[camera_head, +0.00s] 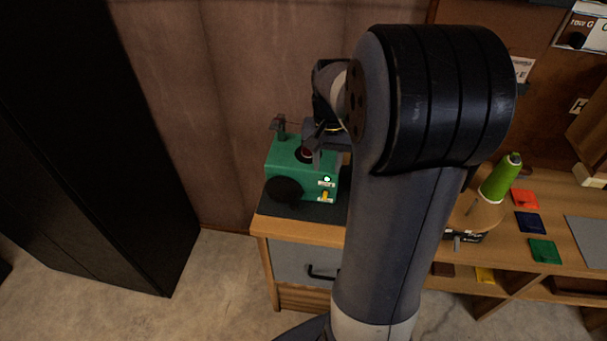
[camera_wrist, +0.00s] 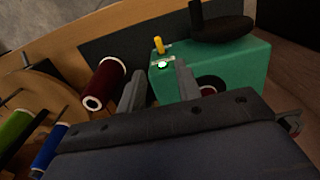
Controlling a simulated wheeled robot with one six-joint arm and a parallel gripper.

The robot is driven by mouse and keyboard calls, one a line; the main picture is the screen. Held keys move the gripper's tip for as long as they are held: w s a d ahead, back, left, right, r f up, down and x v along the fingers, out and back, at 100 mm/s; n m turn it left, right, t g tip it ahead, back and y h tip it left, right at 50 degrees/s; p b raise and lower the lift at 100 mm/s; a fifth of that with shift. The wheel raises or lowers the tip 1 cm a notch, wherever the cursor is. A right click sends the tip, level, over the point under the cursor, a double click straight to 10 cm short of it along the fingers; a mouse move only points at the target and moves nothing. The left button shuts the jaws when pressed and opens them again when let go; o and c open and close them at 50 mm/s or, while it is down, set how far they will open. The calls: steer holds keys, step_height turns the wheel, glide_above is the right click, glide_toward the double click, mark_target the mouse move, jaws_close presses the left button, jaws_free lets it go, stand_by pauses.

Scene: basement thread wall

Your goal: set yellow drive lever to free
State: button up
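The yellow drive lever (camera_head: 325,196) is a small upright peg low on the front of the green machine (camera_head: 284,158), beside a white label and a lit green lamp. In the wrist view the yellow lever (camera_wrist: 159,45) stands just beyond my fingertips, with the green machine (camera_wrist: 235,68) to its right. My gripper (camera_wrist: 158,78) is open, its two grey fingers apart with nothing between them. In the head view my gripper (camera_head: 316,142) is over the machine's right side, above the lever, partly hidden by my arm. It appears not to touch the lever. The lever's setting is unreadable.
A black handwheel (camera_head: 284,190) sits on the machine's front. A dark red spool (camera_wrist: 105,82) lies left of my fingers in the wrist view. A green cone spool (camera_head: 501,178) and colored squares are on the bench at right. A black cabinet (camera_head: 85,130) stands at left.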

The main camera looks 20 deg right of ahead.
mark_target(325, 195)
step_height(325, 195, down, 11)
steer(key=shift+s+r, duration=0.1)
steer(key=shift+r, duration=0.1)
steer(key=shift+c, duration=0.3)
jaws_close()
